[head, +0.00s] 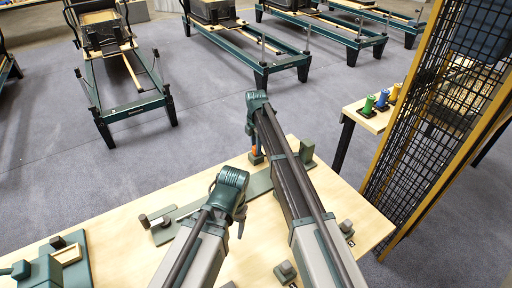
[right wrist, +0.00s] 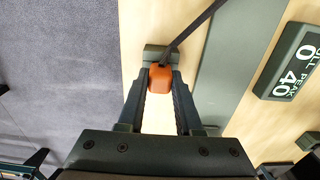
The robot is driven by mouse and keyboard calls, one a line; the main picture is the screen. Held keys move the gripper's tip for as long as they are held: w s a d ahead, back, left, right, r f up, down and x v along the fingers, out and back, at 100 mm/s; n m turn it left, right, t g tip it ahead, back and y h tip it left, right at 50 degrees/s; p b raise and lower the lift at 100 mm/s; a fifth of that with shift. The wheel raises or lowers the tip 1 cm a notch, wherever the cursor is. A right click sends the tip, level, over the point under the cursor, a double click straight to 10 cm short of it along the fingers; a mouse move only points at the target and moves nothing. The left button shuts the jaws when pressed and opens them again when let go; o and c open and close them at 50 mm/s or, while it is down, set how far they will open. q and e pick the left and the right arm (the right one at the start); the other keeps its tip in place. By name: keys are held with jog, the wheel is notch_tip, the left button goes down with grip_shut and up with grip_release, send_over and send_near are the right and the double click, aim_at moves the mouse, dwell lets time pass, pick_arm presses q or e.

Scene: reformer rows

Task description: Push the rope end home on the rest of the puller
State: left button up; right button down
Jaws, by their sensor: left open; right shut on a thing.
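The orange rope end (right wrist: 160,78) is between the fingertips of my right gripper (right wrist: 160,84), which is shut on it. A dark rope (right wrist: 190,32) runs from it up and to the right. A grey-green block (right wrist: 153,53), which looks like the rest, lies right at the far side of the rope end; I cannot tell whether they touch. The puller's long green plate (right wrist: 238,60) lies to the right, and shows in the head view too (head: 187,210). In the head view my right gripper (head: 256,157) is low over the table. My left gripper (head: 241,220) is open and empty, nearer me.
A display reading 0 and 40 (right wrist: 292,62) stands right of the plate. Another green fixture (head: 75,262) is at the table's left end. Small dark blocks (head: 285,271) sit at the front. A black mesh panel (head: 430,110) stands to the right. Bare wood tabletop (head: 150,205) is free at the left.

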pick_arm(q)
jog(key=shift+f, duration=0.25)
pick_arm(e)
jog(key=shift+f, duration=0.3)
jog(key=c, duration=0.5)
grip_release()
pick_arm(q)
jog(key=shift+r, duration=0.1)
pick_arm(e)
jog(key=shift+r, duration=0.15)
pick_arm(q)
notch_tip(320, 180, up, 14)
jog(key=p, duration=1.3)
jog(key=shift+p, duration=0.3)
pick_arm(e)
notch_tip(320, 180, up, 14)
pick_arm(q)
jog(key=shift+f, duration=0.2)
pick_arm(e)
jog(key=shift+f, duration=0.2)
